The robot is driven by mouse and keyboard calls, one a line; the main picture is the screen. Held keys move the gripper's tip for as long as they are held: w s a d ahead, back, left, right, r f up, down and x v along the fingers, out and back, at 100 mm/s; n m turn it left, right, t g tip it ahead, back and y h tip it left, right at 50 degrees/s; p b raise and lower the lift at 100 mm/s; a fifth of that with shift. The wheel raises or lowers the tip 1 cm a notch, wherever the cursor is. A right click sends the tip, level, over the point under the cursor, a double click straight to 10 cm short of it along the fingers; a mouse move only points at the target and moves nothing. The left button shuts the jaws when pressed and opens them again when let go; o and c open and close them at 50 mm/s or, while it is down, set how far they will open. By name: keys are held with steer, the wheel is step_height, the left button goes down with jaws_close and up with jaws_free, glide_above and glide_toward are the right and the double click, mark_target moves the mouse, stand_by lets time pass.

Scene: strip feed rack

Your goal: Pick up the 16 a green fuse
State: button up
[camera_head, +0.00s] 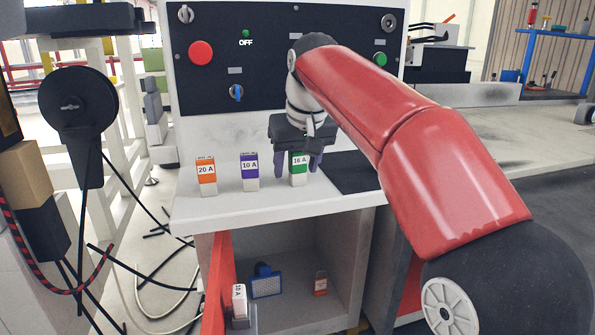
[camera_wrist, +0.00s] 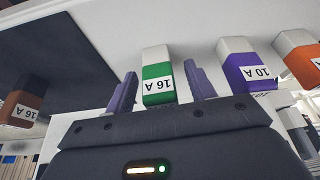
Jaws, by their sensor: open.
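In the wrist view the green fuse (camera_wrist: 157,76) shows upside down between the two purple fingers. My gripper (camera_head: 300,163) is open, with one finger on each side of the green fuse. My gripper (camera_wrist: 160,92) also shows in the wrist view, with a gap between each finger and the fuse. I cannot tell how far down the fingers reach.
A purple 10 A fuse (camera_head: 250,171) and an orange 20 A fuse (camera_head: 206,176) stand left of the green one on the counter (camera_head: 225,205). A dark mat (camera_head: 352,172) lies to the right. The control panel (camera_head: 300,85) rises behind. A shelf below holds a blue object (camera_head: 265,284).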

steer(key=shift+w+f, duration=0.15)
steer(key=shift+f, duration=0.25)
steer(key=shift+c, duration=0.2)
steer(key=c, duration=1)
steer(key=shift+r, duration=0.25)
